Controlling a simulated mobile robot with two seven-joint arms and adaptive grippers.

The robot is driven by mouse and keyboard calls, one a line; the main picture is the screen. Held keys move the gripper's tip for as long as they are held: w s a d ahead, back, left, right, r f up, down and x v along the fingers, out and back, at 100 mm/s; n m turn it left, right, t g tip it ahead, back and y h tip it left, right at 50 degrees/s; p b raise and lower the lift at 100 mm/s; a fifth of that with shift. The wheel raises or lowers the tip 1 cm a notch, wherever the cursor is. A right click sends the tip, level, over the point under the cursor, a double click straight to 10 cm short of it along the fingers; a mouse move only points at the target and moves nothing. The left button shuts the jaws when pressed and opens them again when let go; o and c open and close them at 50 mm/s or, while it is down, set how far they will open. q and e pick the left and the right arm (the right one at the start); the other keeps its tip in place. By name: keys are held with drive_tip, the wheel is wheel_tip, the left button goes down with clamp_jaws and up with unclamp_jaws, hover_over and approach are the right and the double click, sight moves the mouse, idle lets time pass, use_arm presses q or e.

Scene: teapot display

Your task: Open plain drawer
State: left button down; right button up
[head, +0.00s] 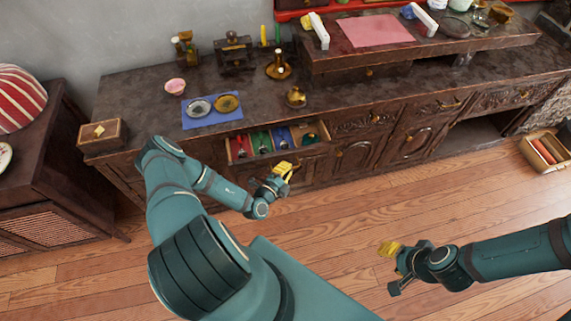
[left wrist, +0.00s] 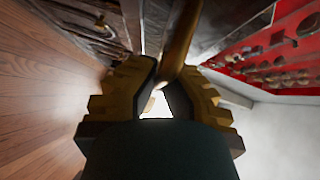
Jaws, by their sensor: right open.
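The plain drawer (head: 232,152) stands pulled out from the dark wooden cabinet, showing compartments with red, green and blue linings and small items inside. My left gripper (head: 284,170) is at the drawer's front. In the left wrist view, its yellow fingers (left wrist: 158,82) close on both sides of a brass handle (left wrist: 181,42); the contact is partly hidden by the fingers. The handle is covered by the gripper in the head view. My right gripper (head: 388,266) is open and empty above the floor, well away from the cabinet.
On the cabinet top are a blue mat (head: 198,122) with two dishes, a pink bowl (head: 175,87) and brass pieces. Carved doors and drawers are to the right. A wooden crate (head: 547,150) stands on the floor at right. The wooden floor ahead is clear.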

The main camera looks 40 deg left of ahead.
use_arm(q)
drive_tip(key=s+d+p, duration=0.2)
drive_tip(key=s+d, duration=0.4)
drive_tip(key=d, duration=0.2)
drive_tip(key=shift+s+d, duration=0.15)
drive_tip(key=shift+s, duration=0.15)
drive_tip(key=c, duration=1.1)
unclamp_jaws()
drive_tip(key=shift+o, duration=0.2)
drive_tip(key=s+r, duration=0.1)
drive_tip(key=s, duration=1.1)
drive_tip(key=shift+d+r, duration=0.35)
drive_tip(key=shift+r, duration=0.05)
